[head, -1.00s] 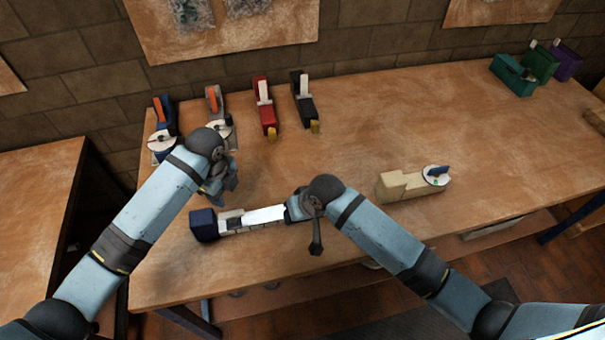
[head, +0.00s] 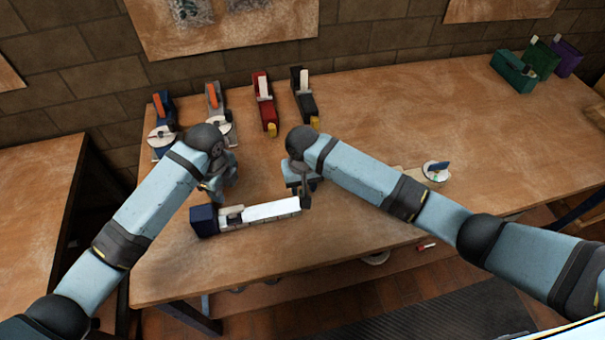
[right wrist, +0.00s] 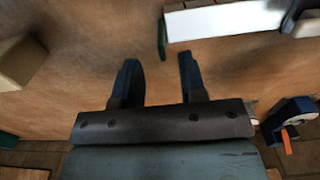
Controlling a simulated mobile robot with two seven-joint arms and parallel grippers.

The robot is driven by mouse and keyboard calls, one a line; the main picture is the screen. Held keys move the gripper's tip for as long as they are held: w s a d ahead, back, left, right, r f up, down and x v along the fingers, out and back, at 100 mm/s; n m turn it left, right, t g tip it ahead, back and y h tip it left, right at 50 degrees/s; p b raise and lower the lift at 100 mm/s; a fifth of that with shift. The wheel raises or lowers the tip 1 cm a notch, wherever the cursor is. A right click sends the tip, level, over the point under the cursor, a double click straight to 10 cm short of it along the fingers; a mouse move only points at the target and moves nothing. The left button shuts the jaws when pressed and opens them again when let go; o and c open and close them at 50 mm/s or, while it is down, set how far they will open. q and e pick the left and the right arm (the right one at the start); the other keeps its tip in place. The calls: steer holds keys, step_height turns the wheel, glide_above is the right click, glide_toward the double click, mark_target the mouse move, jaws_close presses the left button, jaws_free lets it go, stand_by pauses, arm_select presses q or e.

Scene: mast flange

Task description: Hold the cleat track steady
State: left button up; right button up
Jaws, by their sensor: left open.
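The cleat track, which I take to be the long white bar (head: 272,211), lies on the table with a dark blue block (head: 204,220) at its left end. It also shows in the right wrist view (right wrist: 225,20), with a thin green piece at one end. My left gripper (head: 217,192) is open just behind the left part of the track; its fingertips are partly hidden. My right gripper (head: 304,192) is behind the track's right end. In the right wrist view its two fingers (right wrist: 160,75) stand apart with nothing between them, apart from the bar.
Blue, grey, red and black devices (head: 265,105) stand along the back left of the table (head: 420,110). A pale block with a white disc (head: 436,171) is at right, partly behind my right arm. Green and purple boxes (head: 513,72) stand far right. The table's middle back is clear.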

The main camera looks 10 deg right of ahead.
step_height(320, 180, down, 8)
steer(key=shift+r, duration=0.2)
jaws_close()
arm_select(q)
steer(key=shift+o, duration=0.6)
steer(key=n+h, duration=0.4)
steer(key=n, duration=0.3)
glide_toward(230, 209)
steer(key=x, duration=0.9)
steer(key=shift+s+d+f, duration=0.1)
steer(key=shift+f, duration=0.15)
steer(key=shift+h, duration=0.3)
